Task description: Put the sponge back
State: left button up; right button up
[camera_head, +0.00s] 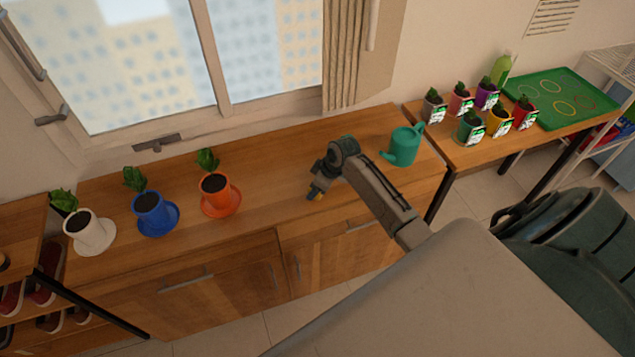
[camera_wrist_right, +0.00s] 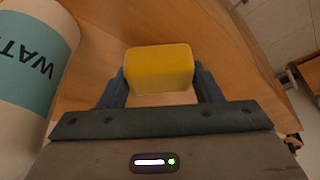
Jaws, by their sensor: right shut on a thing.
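The yellow sponge (camera_wrist_right: 158,68) is a small block held between the two fingers of my right gripper (camera_wrist_right: 160,88) in the right wrist view. In the head view, my right gripper (camera_head: 316,190) is over the wooden counter (camera_head: 265,170), between the orange pot and the green watering can. I cannot tell whether the sponge touches the counter. My left gripper is not in view.
A white bottle with a teal label (camera_wrist_right: 35,65) stands close left in the wrist view. White (camera_head: 88,232), blue (camera_head: 152,212) and orange (camera_head: 216,192) pots line the counter's left. A green watering can (camera_head: 404,146) stands right. Small pots and a green tray (camera_head: 560,97) occupy the right table.

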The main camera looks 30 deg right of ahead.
jog(key=shift+f, duration=0.15)
jog(key=o, duration=0.9)
jog(key=shift+o, duration=0.2)
jog(key=shift+r, duration=0.25)
jog(key=b+v, duration=0.2)
jog(key=v, duration=0.9)
jog(key=shift+s+d+r, duration=0.15)
jog(key=shift+r, duration=0.2)
